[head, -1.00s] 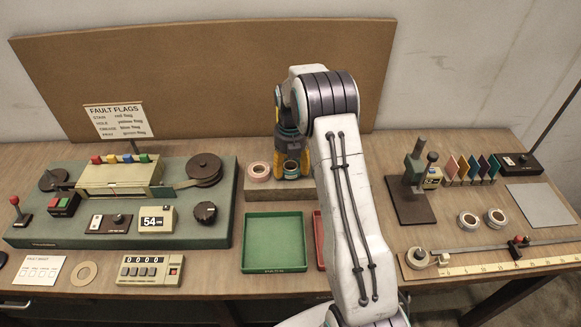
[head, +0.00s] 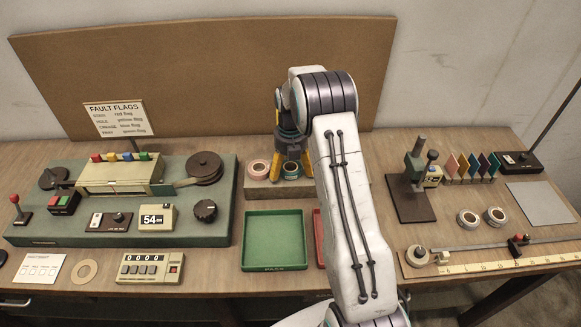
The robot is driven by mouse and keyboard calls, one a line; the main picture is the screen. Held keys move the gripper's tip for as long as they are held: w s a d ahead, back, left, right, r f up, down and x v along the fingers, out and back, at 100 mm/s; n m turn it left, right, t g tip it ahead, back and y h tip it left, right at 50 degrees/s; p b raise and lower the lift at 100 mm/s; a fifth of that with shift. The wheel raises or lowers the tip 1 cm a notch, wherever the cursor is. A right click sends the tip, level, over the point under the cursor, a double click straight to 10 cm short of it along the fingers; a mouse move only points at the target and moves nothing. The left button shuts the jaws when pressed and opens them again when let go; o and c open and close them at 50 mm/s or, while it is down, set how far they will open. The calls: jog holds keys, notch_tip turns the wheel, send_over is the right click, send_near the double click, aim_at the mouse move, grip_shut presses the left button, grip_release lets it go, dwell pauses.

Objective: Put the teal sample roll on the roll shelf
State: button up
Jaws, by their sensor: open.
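The teal sample roll (head: 290,169) sits on the low wooden block that looks like the roll shelf (head: 270,190), just right of a pink roll (head: 258,170). My gripper (head: 292,170), with yellow fingers, is over the teal roll from behind and above. Its fingers are open, one at each side of the roll. I cannot tell whether either finger touches it. The shelf's right end is hidden behind my arm.
A green tray (head: 274,242) stands in front of the shelf, and a red tray (head: 319,240) is partly hidden by my arm. Two pale rolls (head: 467,220) (head: 495,217) lie at right. A dark-based stand (head: 412,200) rises right of my arm.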

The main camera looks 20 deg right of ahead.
jog(key=shift+r, duration=0.1)
jog(key=s+a+r+m+t, duration=0.1)
jog(key=s+a+r+m, duration=0.15)
jog(key=r, duration=0.65)
jog(key=s+a+r+m, duration=0.1)
jog(key=s+r+m, duration=0.2)
jog(key=r, duration=0.7)
jog(key=s+a+m+t, duration=0.1)
jog(key=s+a+m, duration=0.2)
jog(key=s+m, duration=0.7)
jog(key=s+a+m+t, duration=0.2)
jog(key=s+a+m, duration=0.2)
jog(key=s+m, duration=0.7)
jog(key=s+r, duration=0.1)
jog(key=s, duration=0.3)
jog(key=shift+s+a, duration=0.2)
jog(key=shift+s, duration=0.1)
